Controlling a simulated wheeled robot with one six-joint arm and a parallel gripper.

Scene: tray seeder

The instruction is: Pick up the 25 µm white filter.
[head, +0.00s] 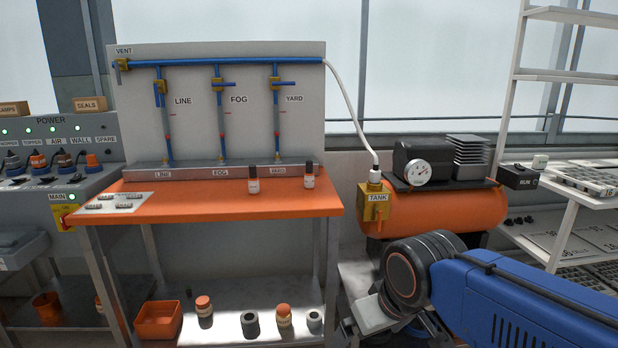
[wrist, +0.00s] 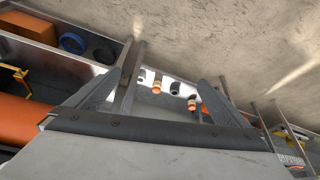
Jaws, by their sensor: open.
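Several small round filter-like pieces stand on the lower metal shelf under the orange bench in the head view. Two have orange tops over pale bodies, one at the left (head: 203,304) and one at the right (head: 284,314). A dark cylinder with a pale band (head: 250,324) and a grey-and-dark one (head: 314,320) stand there too. I cannot read any 25 µm marking or tell which is the white filter. These pieces also show small between my fingers in the wrist view, such as an orange-topped one (wrist: 157,86). My gripper (wrist: 168,80) is open and empty, well apart from them.
An orange bin (head: 158,320) stands left on the lower shelf. The orange bench top (head: 200,203) lies above it, with two small bottles (head: 253,181). The orange tank (head: 430,208) is at the right, behind my arm. A white shelving rack (head: 560,220) stands far right.

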